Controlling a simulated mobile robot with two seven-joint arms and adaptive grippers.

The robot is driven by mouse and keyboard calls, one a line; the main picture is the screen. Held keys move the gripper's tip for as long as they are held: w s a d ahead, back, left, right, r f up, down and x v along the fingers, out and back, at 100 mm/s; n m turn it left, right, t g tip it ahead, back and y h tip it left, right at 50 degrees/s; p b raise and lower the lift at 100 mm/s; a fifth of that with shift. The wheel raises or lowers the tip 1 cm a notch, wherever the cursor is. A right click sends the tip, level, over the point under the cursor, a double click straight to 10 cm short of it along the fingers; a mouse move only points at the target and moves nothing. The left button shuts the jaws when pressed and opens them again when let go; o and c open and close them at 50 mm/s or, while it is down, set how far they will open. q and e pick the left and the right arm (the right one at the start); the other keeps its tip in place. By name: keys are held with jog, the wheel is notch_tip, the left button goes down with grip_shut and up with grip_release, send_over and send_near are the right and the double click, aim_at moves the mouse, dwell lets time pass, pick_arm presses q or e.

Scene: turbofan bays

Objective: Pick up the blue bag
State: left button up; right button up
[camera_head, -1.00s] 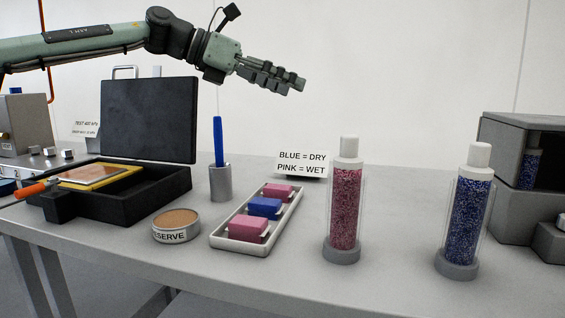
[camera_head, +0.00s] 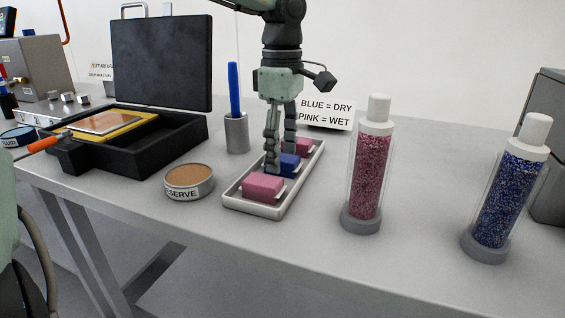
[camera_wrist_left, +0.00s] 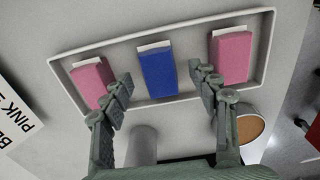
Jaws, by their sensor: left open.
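The blue bag (camera_head: 288,164) lies in the middle of a white tray (camera_head: 232,202), between two pink bags, one nearer (camera_head: 262,187) and one farther (camera_head: 304,146). My left gripper (camera_head: 279,168) points down over the tray at the blue bag and partly hides it. In the left wrist view the blue bag (camera_wrist_left: 157,74) shows between the two open fingers (camera_wrist_left: 165,84), with a gap on each side. The gripper holds nothing. My right gripper is not in view.
A grey cup (camera_head: 236,133) with a blue tool and a tin (camera_head: 189,182) stand left of the tray. An open black case (camera_head: 150,170) is farther left. A sign (camera_head: 325,112), a pink-filled tube (camera_head: 367,170) and a blue-filled tube (camera_head: 505,195) stand right.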

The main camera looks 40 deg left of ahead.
pick_arm(q)
jog(key=shift+f, duration=0.2)
jog(key=c, duration=1.2)
jog(key=shift+c, duration=0.2)
